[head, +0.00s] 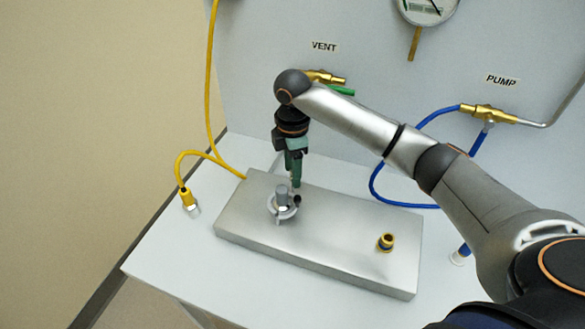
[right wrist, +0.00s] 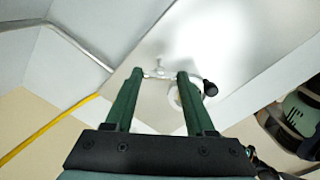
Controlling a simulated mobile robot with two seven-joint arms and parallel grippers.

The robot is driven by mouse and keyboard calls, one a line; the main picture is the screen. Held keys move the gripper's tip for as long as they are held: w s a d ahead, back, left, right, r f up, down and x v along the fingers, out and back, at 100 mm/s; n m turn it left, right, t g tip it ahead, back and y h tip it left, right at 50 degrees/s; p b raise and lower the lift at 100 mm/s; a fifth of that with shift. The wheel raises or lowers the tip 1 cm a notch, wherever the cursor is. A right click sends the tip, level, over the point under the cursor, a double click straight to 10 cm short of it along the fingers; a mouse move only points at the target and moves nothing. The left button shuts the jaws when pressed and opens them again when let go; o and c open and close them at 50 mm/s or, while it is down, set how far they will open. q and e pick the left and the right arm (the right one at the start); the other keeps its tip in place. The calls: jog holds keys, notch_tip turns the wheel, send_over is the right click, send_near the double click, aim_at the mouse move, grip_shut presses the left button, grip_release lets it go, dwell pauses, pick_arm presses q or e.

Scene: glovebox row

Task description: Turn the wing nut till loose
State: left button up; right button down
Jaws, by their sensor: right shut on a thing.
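My right gripper (head: 295,180) points down at the far side of a round metal clamp fitting (head: 282,207) on a steel block. In the right wrist view the finger tips (right wrist: 160,74) stand either side of a small pale wing nut (right wrist: 159,68), and the jaws are shut on it. The clamp (right wrist: 174,98) shows partly between the fingers, with a dark knob (right wrist: 210,88) beside it. In the head view the fingers mostly hide the wing nut. How loose it is cannot be told. My left gripper is not in view.
The steel block (head: 330,255) lies on a white bench and bears a brass fitting (head: 386,242) at its right. A yellow hose (head: 186,160) ends at the left. Blue hose (head: 378,190) hangs from the pump valve (head: 490,114). The vent valve (head: 326,77) is on the wall behind my arm.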

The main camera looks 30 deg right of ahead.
jog(key=n, duration=0.5)
jog(key=shift+r+n, duration=0.1)
jog(key=shift+n, duration=2.4)
jog(key=shift+c, duration=1.2)
grip_release()
notch_tip(320, 180, up, 12)
jog(key=shift+r, duration=0.25)
